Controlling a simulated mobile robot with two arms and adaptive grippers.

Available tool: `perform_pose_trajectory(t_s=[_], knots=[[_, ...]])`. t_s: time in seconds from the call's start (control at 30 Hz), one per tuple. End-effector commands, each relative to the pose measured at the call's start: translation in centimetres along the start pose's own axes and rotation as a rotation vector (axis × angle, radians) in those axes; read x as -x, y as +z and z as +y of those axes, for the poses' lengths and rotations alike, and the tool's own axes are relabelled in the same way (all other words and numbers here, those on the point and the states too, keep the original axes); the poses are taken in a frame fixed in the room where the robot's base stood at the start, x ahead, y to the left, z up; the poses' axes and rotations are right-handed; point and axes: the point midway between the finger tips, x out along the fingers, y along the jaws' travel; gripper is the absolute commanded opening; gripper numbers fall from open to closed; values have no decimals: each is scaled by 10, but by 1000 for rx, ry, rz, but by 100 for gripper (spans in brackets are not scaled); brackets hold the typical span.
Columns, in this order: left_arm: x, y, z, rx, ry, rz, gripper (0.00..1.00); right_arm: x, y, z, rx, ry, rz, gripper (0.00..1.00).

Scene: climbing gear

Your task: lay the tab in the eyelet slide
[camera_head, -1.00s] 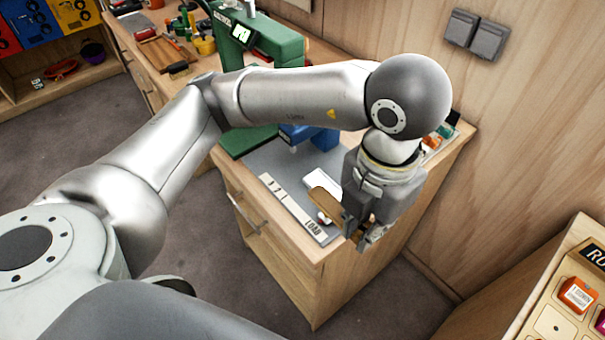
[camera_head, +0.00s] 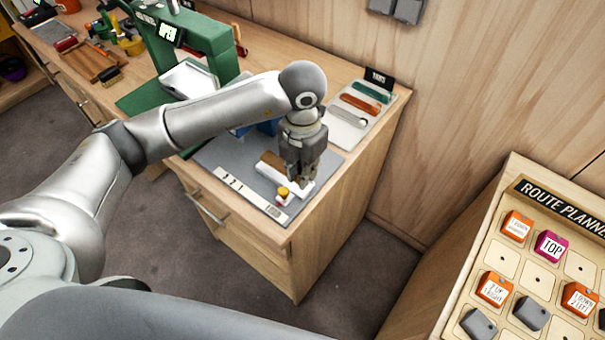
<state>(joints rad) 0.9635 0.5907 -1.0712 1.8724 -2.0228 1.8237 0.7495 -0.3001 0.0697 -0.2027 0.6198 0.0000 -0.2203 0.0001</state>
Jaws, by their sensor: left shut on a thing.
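My left gripper (camera_head: 300,180) points down over the grey mat at the front of the bench, shut on a brown tab (camera_head: 271,159). The tab sticks out to the left of the fingers; the rest is hidden by them. The white slide (camera_head: 266,170) lies on the mat directly below the gripper, with a yellow and red knob (camera_head: 282,192) at its front. The tab is at or just above the slide; I cannot tell whether they touch. My right gripper is not in view.
A tray (camera_head: 340,134) with teal, orange and grey tabs stands right of the gripper, by a TABS sign (camera_head: 379,78). A green press (camera_head: 205,40) stands behind my arm. A route planner board (camera_head: 510,240) is at the lower right.

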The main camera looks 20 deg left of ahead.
Motion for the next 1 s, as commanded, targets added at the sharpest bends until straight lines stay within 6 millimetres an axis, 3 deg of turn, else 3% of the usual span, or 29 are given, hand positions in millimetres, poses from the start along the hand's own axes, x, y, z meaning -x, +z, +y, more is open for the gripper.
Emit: perform_pose_trajectory(t_s=[0.03,0.2,0.57,0.6,0.73,1.0], knots=[[-6,-3,-2,-2,-2,9,3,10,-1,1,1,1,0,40],[-23,-2,-2,-3,-3,4,3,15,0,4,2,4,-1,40],[-29,-2,-2,-3,-2,3,3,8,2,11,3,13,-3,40],[-27,-2,-2,-3,-2,3,20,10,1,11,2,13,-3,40],[-27,-2,-2,-2,-2,3,37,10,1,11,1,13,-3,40],[-27,-2,-2,-2,-2,3,38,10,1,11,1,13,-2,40]])
